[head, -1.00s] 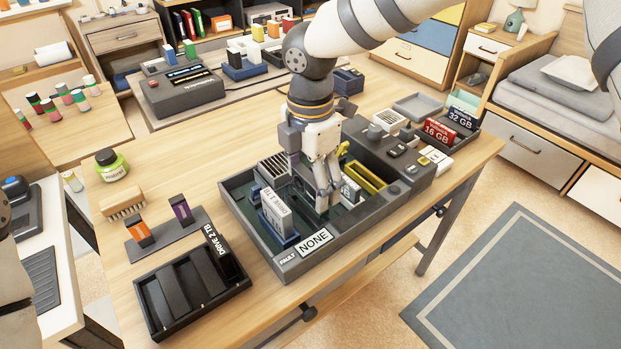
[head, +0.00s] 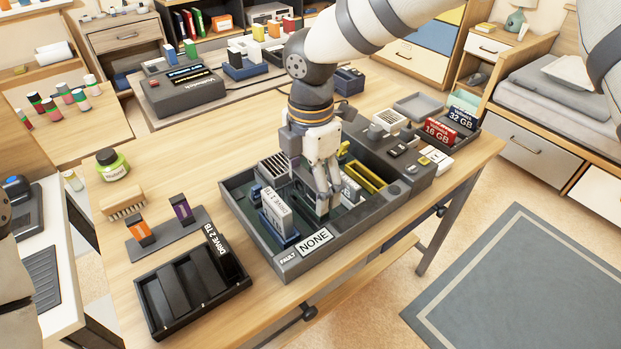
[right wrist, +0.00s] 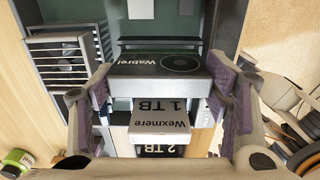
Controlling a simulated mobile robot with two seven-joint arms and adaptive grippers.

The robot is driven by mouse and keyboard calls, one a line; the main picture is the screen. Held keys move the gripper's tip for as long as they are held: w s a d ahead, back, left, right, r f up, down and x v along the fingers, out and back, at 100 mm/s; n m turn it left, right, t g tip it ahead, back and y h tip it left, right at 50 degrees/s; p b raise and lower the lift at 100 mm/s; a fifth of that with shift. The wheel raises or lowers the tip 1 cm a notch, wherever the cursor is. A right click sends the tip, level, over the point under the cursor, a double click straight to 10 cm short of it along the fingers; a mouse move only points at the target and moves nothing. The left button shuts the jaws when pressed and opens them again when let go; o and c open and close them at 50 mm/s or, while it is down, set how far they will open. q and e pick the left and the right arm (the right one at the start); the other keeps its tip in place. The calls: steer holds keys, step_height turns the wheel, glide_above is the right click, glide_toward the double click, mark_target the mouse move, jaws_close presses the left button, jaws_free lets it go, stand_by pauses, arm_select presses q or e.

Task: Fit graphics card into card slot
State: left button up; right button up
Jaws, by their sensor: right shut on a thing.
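The graphics card (right wrist: 150,68), grey with a round fan and the label "Wabrel", is gripped between the purple pads of my right gripper (right wrist: 160,98). In the head view my right gripper (head: 322,200) reaches down into the open dark computer case (head: 245,215), and its fingers mostly hide the card. In the right wrist view a dark slot-like bar (right wrist: 160,42) lies just beyond the card's far edge. I cannot tell whether the card is seated in it. My left gripper is out of view.
A grilled unit (head: 272,168) and a yellow bar (head: 366,176) are also in the case. A black rack (head: 165,325) is in front left. Boxes marked 16 GB (head: 437,132) stand at the right.

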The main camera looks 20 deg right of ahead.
mark_target(311, 181)
steer(key=shift+f, duration=1.15)
steer(key=o, duration=1.4)
step_height(311, 181, up, 12)
steer(key=shift+r, duration=0.1)
